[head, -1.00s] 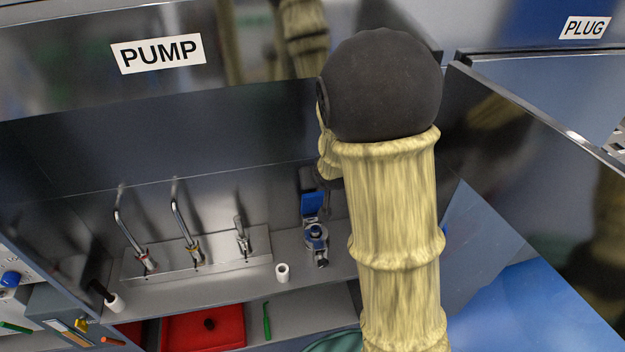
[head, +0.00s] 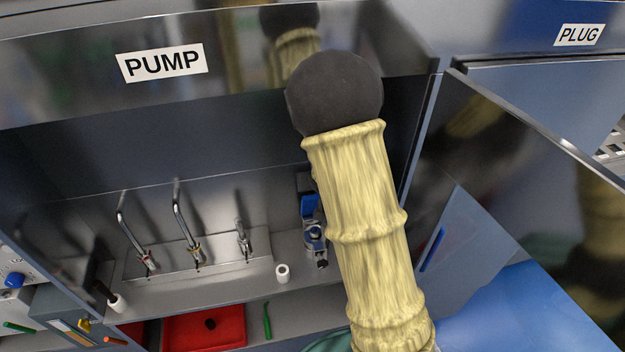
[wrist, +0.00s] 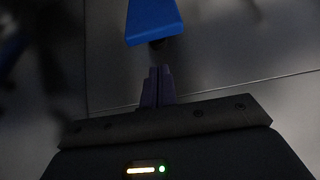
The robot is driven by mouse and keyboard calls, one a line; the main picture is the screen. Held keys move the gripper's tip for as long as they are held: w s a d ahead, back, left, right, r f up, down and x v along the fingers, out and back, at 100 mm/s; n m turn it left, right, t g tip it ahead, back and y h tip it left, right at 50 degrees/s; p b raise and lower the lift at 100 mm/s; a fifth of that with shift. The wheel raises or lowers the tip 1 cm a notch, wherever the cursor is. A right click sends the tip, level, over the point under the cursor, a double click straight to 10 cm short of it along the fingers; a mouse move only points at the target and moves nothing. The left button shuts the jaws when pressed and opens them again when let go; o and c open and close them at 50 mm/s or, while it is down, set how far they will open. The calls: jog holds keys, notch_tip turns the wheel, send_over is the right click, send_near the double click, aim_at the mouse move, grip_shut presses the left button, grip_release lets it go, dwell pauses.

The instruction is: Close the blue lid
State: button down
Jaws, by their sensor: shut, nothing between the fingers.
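The blue lid (head: 310,205) stands up at the back of a small metal fitting (head: 315,241) on the shelf under the PUMP label. My arm partly covers them in the head view. In the wrist view a blue piece (wrist: 153,20), which looks like the lid, is at the top centre. My gripper (wrist: 157,72) is shut and empty, its fingertips just below the blue piece in the picture. A small gap shows between them; contact cannot be told.
A metal plate with bent pipes (head: 197,260) stands to the left of the fitting, with a small white cup (head: 282,273) between them. A red tray (head: 204,328) lies below. An open dark door panel (head: 510,165) is on the right.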

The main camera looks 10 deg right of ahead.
jog(key=shift+p+x, duration=0.8)
jog(key=shift+x, duration=1.8)
jog(key=shift+a, duration=0.1)
jog(key=shift+s+r, duration=0.1)
jog(key=shift+f+b, duration=0.2)
jog(key=shift+b, duration=0.2)
